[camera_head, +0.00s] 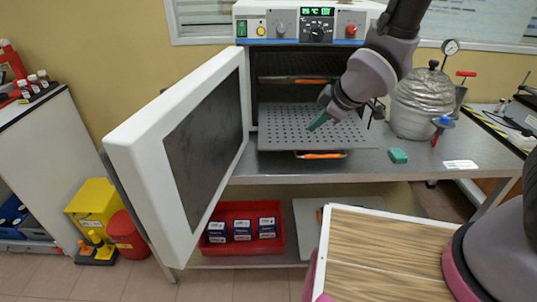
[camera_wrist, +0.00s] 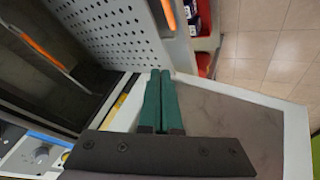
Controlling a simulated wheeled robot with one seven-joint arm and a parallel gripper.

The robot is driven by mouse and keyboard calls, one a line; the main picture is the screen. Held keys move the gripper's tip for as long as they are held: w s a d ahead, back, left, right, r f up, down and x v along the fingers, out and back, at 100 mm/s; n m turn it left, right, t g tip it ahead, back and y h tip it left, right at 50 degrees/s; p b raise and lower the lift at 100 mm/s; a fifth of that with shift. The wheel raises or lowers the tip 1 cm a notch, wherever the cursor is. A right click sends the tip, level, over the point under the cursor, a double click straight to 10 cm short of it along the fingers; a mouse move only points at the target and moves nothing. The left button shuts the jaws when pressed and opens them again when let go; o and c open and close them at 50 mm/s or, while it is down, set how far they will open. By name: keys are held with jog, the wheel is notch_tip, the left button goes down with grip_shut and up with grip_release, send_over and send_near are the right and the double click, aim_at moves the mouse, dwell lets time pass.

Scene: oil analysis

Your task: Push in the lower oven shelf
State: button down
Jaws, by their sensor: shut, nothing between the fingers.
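The oven (camera_head: 300,30) stands on the bench with its white door (camera_head: 130,135) swung wide open to the left. The lower oven shelf (camera_head: 285,120) is a grey perforated plate sticking out of the front, with an orange handle (camera_head: 320,156) at its front edge. The shelf also shows at the top of the wrist view (camera_wrist: 115,30). My gripper (camera_head: 318,122) appears over the shelf in the head view. Its green fingers (camera_wrist: 160,85) are shut and empty, tips near the shelf's side edge in the wrist view. I cannot tell whether they touch it.
An upper shelf with an orange handle (camera_head: 308,81) sits inside the oven. A silver vessel (camera_head: 423,105) and a green block (camera_head: 398,156) are on the bench to the right. A red bin (camera_head: 275,252) with boxes is below. The open door bounds the left side.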

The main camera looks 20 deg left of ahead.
aim_at(277, 149)
jog(key=s+a+f+n, duration=0.3)
jog(key=s+a+f, duration=0.1)
jog(key=s, duration=0.1)
jog(key=w+a+f, duration=0.6)
jog(key=w+f, duration=0.1)
jog(key=shift+w+f+g+y, duration=0.15)
jog(key=shift+f+g+y, duration=0.15)
jog(key=shift+f+g, duration=0.1)
jog(key=shift+a, duration=0.1)
